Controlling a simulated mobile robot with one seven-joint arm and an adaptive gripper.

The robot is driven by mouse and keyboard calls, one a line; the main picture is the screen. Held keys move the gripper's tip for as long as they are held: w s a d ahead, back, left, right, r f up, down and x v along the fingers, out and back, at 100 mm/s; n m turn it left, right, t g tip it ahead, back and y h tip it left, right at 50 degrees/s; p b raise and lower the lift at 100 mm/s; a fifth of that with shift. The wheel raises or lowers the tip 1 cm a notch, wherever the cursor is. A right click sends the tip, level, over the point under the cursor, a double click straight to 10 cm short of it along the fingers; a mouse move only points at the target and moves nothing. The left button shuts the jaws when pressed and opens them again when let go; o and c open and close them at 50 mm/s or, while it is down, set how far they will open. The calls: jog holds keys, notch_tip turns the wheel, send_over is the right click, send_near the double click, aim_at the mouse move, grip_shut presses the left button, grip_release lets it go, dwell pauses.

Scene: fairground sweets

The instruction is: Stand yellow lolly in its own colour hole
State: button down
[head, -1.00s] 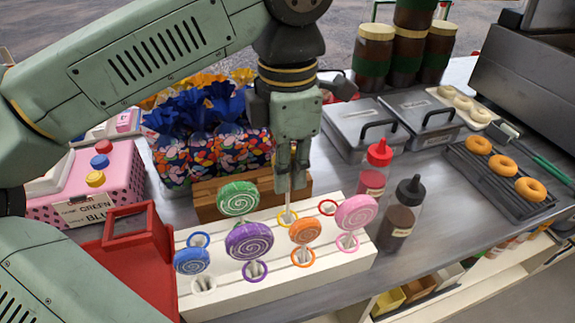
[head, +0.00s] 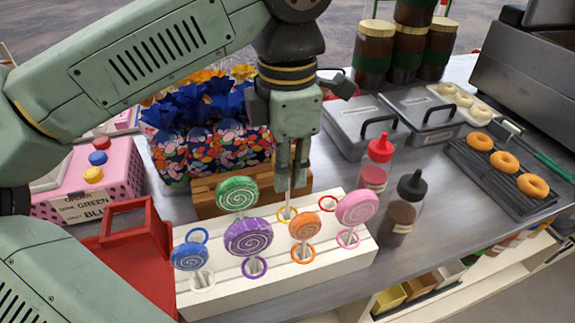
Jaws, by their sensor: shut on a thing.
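My gripper (head: 291,183) points down over the back row of the white lolly rack (head: 330,272). It is shut around a thin pale stick (head: 290,198), which runs down to the yellow ring (head: 287,214). No yellow lolly head shows; the fingers may hide it. I cannot tell how deep the stick sits in the hole. Around it stand a green lolly (head: 237,193), a purple lolly (head: 248,237), an orange lolly (head: 304,226), a pink lolly (head: 357,207) and a blue lolly (head: 189,257).
The red ring (head: 327,203) is empty. A wooden block (head: 206,200) and wrapped sweet bags (head: 200,150) stand behind the rack. Red-capped (head: 376,165) and black-capped (head: 404,205) bottles stand at its right, a red holder (head: 135,255) at its left.

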jog(key=shift+f, duration=0.1)
jog(key=shift+f+b, duration=0.5)
jog(key=shift+f, duration=0.1)
jog(key=shift+f+b, duration=0.6)
jog(key=shift+f, duration=0.05)
jog(key=shift+f+b, duration=0.95)
jog(key=shift+f, duration=0.2)
jog(key=c, duration=1.6)
grip_release()
jog(key=shift+o, duration=0.2)
